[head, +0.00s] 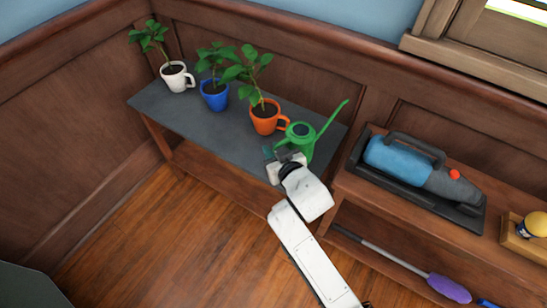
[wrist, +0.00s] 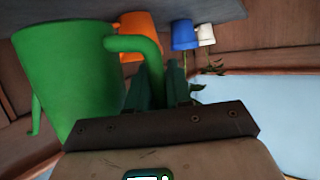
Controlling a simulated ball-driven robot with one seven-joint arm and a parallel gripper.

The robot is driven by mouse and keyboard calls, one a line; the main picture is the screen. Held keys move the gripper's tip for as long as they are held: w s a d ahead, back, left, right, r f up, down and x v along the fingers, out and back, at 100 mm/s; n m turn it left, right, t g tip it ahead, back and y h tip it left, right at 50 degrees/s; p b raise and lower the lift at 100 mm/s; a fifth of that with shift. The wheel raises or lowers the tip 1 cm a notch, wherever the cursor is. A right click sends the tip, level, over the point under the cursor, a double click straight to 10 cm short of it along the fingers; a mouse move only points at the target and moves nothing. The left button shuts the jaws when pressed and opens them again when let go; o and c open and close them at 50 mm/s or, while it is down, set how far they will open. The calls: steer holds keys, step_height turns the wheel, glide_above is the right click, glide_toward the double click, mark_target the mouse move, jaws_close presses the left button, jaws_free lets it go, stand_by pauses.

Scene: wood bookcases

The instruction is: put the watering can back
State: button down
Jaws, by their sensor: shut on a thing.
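The green watering can (head: 301,139) is upright at the right end of the grey shelf top (head: 185,118), its long spout pointing up and right. In the wrist view its body (wrist: 65,75) fills the left side and its handle (wrist: 135,44) curves toward my fingers. My gripper (head: 276,153) is shut on the watering can's handle, and its dark green fingers (wrist: 163,75) also show in the wrist view. My wrist hides part of the can's lower side, so I cannot tell whether its base touches the shelf top.
An orange mug plant (head: 266,119) stands close left of the can. A blue mug plant (head: 214,97) and a white mug plant (head: 177,78) stand farther left. A wooden bookcase with a handheld vacuum (head: 411,168) is at right. The grey top's front left is clear.

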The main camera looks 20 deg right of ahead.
steer(key=shift+w+d+f+b, duration=0.1)
steer(key=shift+w+f+b, duration=0.15)
steer(key=shift+f, duration=0.8)
steer(key=shift+w+d+f+b, duration=0.1)
steer(key=shift+w+f+b, duration=0.1)
steer(key=shift+f, duration=0.8)
steer(key=shift+f, duration=0.25)
steer(key=c, duration=1)
jaws_free()
steer(key=shift+c, duration=0.2)
steer(key=shift+r, duration=0.15)
